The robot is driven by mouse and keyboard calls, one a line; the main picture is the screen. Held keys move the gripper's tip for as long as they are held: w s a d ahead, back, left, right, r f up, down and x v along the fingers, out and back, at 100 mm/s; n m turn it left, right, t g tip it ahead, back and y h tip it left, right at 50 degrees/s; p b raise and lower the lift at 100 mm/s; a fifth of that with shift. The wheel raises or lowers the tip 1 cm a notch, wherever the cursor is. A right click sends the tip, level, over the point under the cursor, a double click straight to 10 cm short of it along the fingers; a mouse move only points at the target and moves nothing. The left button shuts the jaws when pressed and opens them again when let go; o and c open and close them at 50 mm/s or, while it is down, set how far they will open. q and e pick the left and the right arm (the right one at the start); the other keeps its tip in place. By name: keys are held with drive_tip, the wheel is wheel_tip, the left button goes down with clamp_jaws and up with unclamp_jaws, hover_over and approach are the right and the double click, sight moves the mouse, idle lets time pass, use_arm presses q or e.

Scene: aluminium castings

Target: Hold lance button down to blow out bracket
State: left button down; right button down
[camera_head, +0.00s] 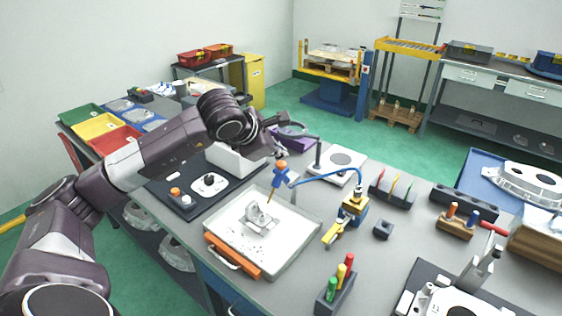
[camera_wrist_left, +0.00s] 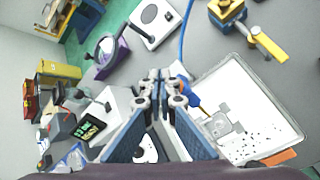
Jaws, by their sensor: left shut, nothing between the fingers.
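The bracket (camera_head: 259,218), a pale grey casting, sits in a white tray (camera_head: 296,245) with dark chips scattered around it. It also shows in the wrist view (camera_wrist_left: 222,125). The lance (camera_head: 281,172), orange and blue with a thin nozzle, stands tilted above the bracket, its nozzle pointing down at it. A blue hose (camera_head: 325,175) runs from it to the right. My left gripper (camera_head: 279,152) is shut and empty, just above the lance top. In the wrist view the fingertips (camera_wrist_left: 160,78) are together, with the lance (camera_wrist_left: 194,100) beside them. I cannot tell whether they touch the button.
An orange handle (camera_head: 232,257) fronts the tray. A panel with a white disc (camera_head: 209,184) lies left of it. A blue and yellow fixture (camera_head: 353,207) and a small dark block (camera_head: 383,229) stand to the right. A purple holder (camera_head: 292,138) is behind.

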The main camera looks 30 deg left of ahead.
sight(280, 165)
use_arm(q)
drive_tip(key=shift+r+p, duration=1.55)
drive_tip(key=shift+r, duration=1)
drive_tip(key=shift+f, duration=0.1)
